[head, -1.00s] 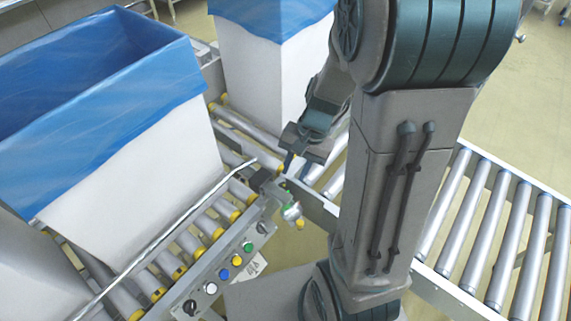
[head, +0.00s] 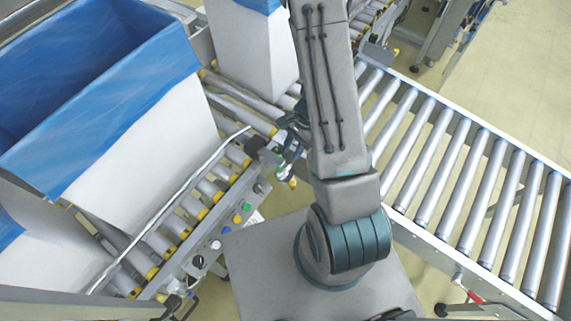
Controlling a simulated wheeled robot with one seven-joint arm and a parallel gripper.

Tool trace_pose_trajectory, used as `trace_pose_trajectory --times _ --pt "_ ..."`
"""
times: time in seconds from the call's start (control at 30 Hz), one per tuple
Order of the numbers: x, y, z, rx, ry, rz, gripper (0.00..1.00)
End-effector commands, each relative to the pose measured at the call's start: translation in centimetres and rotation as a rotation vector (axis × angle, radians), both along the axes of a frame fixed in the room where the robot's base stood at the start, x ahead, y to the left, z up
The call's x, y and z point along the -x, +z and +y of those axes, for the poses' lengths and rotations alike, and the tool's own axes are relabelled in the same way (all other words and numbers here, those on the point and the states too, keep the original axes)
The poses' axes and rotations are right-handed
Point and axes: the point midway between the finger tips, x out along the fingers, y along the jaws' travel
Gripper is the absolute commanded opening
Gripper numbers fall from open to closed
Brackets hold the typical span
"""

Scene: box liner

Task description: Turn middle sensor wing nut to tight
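A small dark sensor block (head: 269,158) sits on a bracket at the end of the conveyor's side rail. A silver and green fitting (head: 281,174) hangs just below it. The wing nut is too small to make out here, and I cannot tell which sensor is the middle one. My gripper (head: 287,145) is at the sensor bracket, just right of the dark block, partly hidden behind my arm. I cannot tell whether it touches anything or whether its fingers are open.
A large white box with a blue liner (head: 135,60) stands on the left conveyor, with another white box (head: 250,50) behind. A button panel (head: 228,222) runs along the rail. A roller conveyor (head: 470,170) spans the right. Bare floor (head: 520,80) lies beyond it.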

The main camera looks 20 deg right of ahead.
Motion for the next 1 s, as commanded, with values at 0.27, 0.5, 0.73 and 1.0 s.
trace_pose_trajectory --times 0.27,0.5,0.73,1.0 --pt "0.9 -4.8 1.8 -0.002 -0.001 0.004 0.28" --pt "1.1 -6.8 2.6 0.000 0.001 0.000 0.28" --pt "1.1 -7.0 2.7 0.001 0.000 -0.001 0.28" --pt "1.1 -7.0 2.7 0.000 0.001 -0.001 0.00"
